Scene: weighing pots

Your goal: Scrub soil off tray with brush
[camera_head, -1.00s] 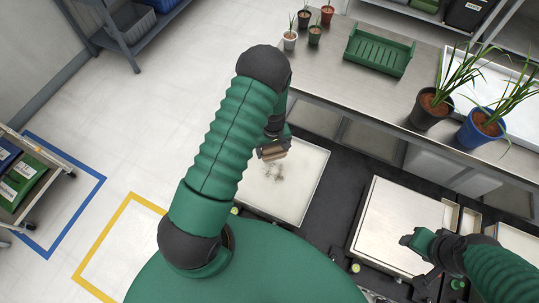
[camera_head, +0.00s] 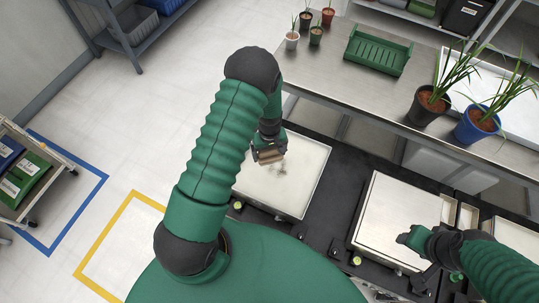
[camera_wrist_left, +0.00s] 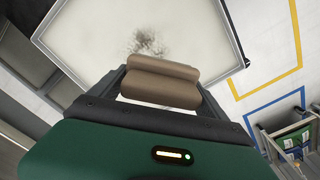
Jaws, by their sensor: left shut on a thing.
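The white tray (camera_head: 305,185) lies on the dark bench in front of me. It also shows in the left wrist view (camera_wrist_left: 90,30), with a smudge of dark soil (camera_wrist_left: 148,42) on its surface. In the head view a faint patch of soil (camera_head: 281,168) shows beside the brush. My left gripper (camera_head: 268,156) is over the tray's upper left part, shut on the brush (camera_head: 270,157), whose tan handle (camera_wrist_left: 160,80) shows between the fingers in the wrist view. The bristles are hidden. My right gripper (camera_head: 408,237) is at the right plate's lower right; its fingers are unclear.
A second pale square plate (camera_head: 395,215) lies to the right. Behind is a metal table (camera_head: 350,95) with a green rack (camera_head: 379,52), small pots and two larger potted plants, one in a blue pot (camera_head: 476,125).

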